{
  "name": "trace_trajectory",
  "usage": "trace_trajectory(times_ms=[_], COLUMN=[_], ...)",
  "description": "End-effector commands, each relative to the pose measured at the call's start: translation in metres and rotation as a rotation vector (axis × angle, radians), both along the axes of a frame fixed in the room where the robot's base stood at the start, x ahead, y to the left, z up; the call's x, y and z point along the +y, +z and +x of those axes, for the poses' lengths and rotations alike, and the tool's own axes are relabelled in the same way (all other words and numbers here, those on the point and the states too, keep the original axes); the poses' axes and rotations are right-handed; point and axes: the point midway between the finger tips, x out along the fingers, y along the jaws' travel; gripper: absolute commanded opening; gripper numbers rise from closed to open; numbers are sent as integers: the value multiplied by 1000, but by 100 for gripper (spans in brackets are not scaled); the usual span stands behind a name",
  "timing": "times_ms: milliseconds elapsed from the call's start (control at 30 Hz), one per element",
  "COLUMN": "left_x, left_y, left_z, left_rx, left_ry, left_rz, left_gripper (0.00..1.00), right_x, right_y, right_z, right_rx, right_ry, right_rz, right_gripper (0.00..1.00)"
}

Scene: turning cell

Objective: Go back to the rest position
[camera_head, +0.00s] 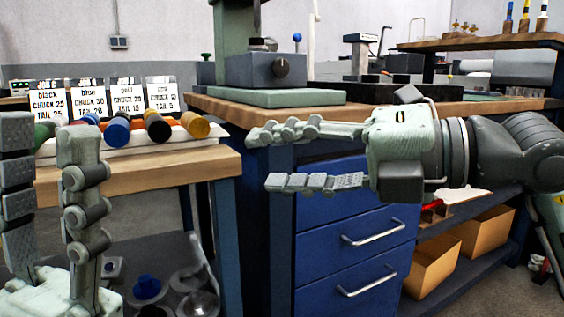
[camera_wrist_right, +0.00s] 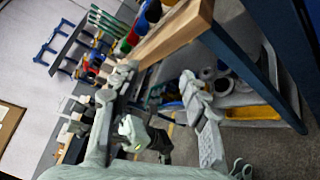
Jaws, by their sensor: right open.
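My right gripper (camera_head: 300,158) reaches in from the right in the head view, in front of the blue drawer cabinet. Its two fingers are spread apart with nothing between them. The same fingers (camera_wrist_right: 160,85) show spread in the right wrist view. My left gripper (camera_head: 45,170) stands upright at the lower left of the head view, its fingers pointing up beside the wooden table. A gap shows between its fingers, and no object is seen between them.
A wooden table (camera_head: 140,178) at left carries several coloured cylinders (camera_head: 117,131) and label cards (camera_head: 86,100). A workbench (camera_head: 225,108) with blue drawers (camera_head: 350,232) stands behind my right gripper. Cardboard boxes (camera_head: 482,233) sit on its lower shelf.

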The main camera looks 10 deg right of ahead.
Motion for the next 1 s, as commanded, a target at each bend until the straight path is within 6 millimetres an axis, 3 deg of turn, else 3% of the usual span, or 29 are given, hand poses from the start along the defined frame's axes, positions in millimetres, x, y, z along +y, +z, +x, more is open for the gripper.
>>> trace_trajectory(times_ms=[567, 667, 800, 900, 1000], left_x=[0, 1, 3, 5, 7], left_y=[-1, -5, -18, -29, -39], left_z=[0, 0, 0, 0, -1], left_rx=[4, 14, 45, 70, 93], left_ry=[0, -1, -4, -4, -4], left_rz=[-2, -10, -30, -47, -65], left_gripper=[39, 39, 39, 39, 39], right_x=[12, 29, 58, 58, 37], right_y=[-11, -31, -57, -47, -25], right_z=[-12, -35, -105, -155, -180], right_rx=[30, 89, 220, 291, 330], right_ry=[73, 198, 535, 766, 905], right_rz=[16, 42, 212, 464, 776], right_gripper=[45, 45, 45, 45, 45])
